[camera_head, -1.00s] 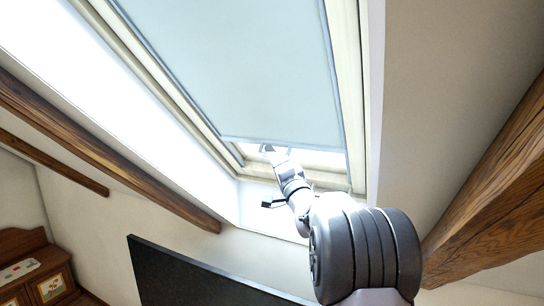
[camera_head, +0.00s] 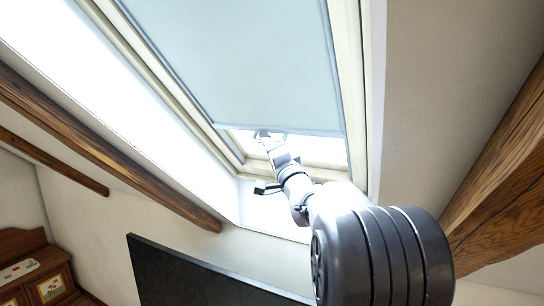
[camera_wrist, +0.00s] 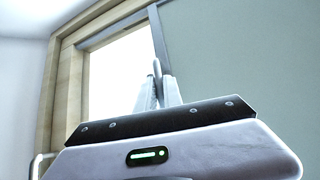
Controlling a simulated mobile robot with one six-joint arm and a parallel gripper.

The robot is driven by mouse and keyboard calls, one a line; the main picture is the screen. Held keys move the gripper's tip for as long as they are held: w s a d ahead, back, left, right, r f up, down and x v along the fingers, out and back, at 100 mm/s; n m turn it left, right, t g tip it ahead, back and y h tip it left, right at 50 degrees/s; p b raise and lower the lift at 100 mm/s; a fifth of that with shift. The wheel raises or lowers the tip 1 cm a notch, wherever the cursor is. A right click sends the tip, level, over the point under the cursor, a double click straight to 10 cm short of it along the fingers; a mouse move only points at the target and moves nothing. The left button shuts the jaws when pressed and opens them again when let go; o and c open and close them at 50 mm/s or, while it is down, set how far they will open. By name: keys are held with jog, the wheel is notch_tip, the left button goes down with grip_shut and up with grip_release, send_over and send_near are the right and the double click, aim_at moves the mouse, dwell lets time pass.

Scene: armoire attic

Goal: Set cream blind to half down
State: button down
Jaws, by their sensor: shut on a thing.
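The blind (camera_head: 235,65) looks pale grey-blue, not clearly cream, and covers most of the visible skylight in the head view. Its straight bottom bar (camera_head: 285,130) hangs above the lower window frame, with a strip of bright glass below it. My gripper (camera_head: 265,134) is at the bar, left of its middle. In the wrist view the blind (camera_wrist: 240,65) fills the right side, and my gripper's fingers (camera_wrist: 157,80) are shut on a small pull (camera_wrist: 156,66) by the bar (camera_wrist: 160,35). The fingers hide part of the pull.
The pale wooden window frame (camera_head: 355,95) surrounds the blind. A dark flat panel (camera_head: 185,280) stands below the window. Wooden beams run along the slope at left (camera_head: 110,165) and right (camera_head: 510,170). A painted wooden cabinet (camera_head: 40,275) is at lower left.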

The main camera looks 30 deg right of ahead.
jog(key=s+a+r+b, duration=0.1)
jog(key=s+a+r, duration=0.3)
jog(key=a+r, duration=0.3)
jog(key=shift+s+a+r, duration=0.25)
jog(key=shift+a+r, duration=0.1)
jog(key=shift+r, duration=0.6)
jog(key=c, duration=1.8)
grip_release()
jog(key=shift+f, duration=0.1)
jog(key=b+v, duration=0.4)
jog(key=v, duration=1.3)
jog(key=shift+s+b, duration=0.2)
jog(key=shift+b, duration=0.2)
